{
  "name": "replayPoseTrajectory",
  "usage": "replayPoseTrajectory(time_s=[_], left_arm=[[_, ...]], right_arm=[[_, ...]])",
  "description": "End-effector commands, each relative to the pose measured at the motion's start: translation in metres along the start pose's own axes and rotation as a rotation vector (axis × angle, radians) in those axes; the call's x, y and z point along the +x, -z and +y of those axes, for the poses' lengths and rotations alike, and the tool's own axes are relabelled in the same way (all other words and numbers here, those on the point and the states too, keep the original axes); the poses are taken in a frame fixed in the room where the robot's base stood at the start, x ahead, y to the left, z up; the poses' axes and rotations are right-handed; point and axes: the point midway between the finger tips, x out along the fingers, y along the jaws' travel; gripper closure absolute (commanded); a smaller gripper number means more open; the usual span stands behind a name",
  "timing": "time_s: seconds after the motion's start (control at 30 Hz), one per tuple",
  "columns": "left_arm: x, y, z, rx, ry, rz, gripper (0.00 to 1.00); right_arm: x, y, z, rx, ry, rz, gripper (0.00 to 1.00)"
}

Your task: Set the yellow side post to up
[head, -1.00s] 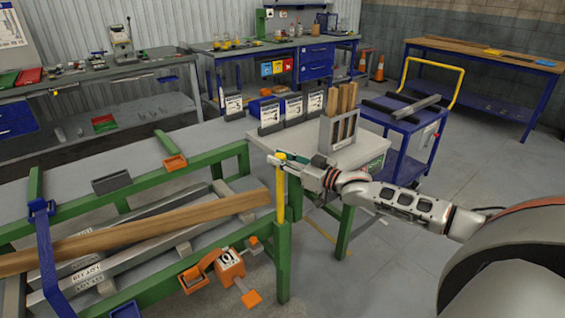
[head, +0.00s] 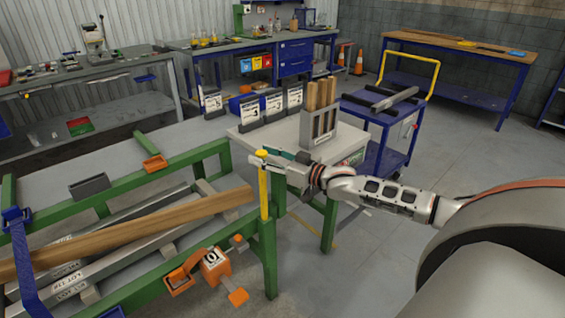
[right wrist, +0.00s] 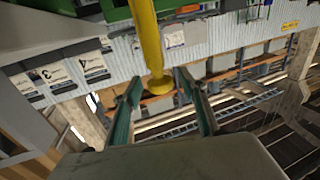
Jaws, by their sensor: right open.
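The yellow side post (head: 264,190) stands upright at the near right corner of the green runout table (head: 196,157), with its round cap (head: 262,153) above the rail. My right gripper (head: 262,164) is at the top of the post, just below the cap. In the right wrist view the picture is turned over, and the post (right wrist: 149,40) comes in from the top. Its cap lies between the tips of my open right gripper (right wrist: 160,82). A gap shows on both sides, and I cannot tell whether either finger touches it. My left gripper is not in view.
A wooden beam (head: 130,233) lies across the runout table, its end close to the post. An orange clamp-like block (head: 215,264) hangs at the front. A small table with a grey holder (head: 320,138) of wooden pieces stands behind my right gripper.

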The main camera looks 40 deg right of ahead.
Motion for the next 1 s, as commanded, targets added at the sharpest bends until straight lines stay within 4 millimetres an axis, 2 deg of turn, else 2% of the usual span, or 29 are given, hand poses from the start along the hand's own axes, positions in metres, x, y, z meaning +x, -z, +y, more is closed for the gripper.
replayPoseTrajectory(time_s=[0.7, 1.0], left_arm=[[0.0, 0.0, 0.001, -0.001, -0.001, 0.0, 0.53], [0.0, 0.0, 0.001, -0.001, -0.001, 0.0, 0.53]], right_arm=[[-0.085, -0.002, -0.001, 0.0, 0.001, -0.004, 0.58], [-0.106, 0.0, 0.0, 0.0, 0.001, -0.001, 0.58]])
